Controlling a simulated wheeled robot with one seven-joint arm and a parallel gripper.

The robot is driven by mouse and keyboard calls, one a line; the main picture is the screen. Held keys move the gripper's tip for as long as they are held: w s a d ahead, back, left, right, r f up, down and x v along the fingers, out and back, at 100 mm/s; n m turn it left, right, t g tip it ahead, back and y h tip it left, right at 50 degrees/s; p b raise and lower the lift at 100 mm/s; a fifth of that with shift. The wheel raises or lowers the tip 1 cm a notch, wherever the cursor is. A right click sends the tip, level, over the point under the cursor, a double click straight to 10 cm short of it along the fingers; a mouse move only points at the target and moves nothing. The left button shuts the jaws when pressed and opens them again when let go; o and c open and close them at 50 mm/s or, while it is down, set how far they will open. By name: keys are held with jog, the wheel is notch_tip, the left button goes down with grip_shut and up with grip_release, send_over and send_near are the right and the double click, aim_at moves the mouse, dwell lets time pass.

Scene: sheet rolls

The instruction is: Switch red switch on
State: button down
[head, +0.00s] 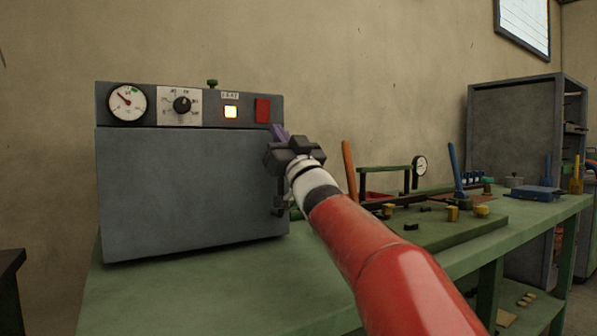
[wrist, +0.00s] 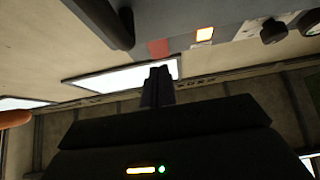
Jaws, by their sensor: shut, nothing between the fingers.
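The red switch (head: 262,110) is a small upright red rectangle at the right end of the grey oven's control panel. It also shows in the wrist view (wrist: 158,48), above my gripper's fingers. A lit yellow lamp (head: 231,112) sits left of the switch, below a small label; the lamp also shows in the wrist view (wrist: 204,34). My gripper (head: 277,131) is just below and right of the switch in the head view, its fingers pointing up and left. In the wrist view the fingers (wrist: 158,72) are shut together and empty. Whether they touch the switch cannot be told.
The grey oven (head: 190,190) stands on a green bench (head: 190,290). Its panel also has a gauge (head: 127,102) and a black knob (head: 182,104). Right of my arm are an orange-handled tool (head: 349,165), a blue handle (head: 455,168) and small blocks. The bench front left is clear.

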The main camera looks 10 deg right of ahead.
jog(key=w+f+b+v, duration=0.1)
jog(key=v, duration=0.6)
jog(key=shift+s+f+b, duration=0.2)
jog(key=shift+f+b, duration=0.1)
jog(key=shift+f, duration=0.2)
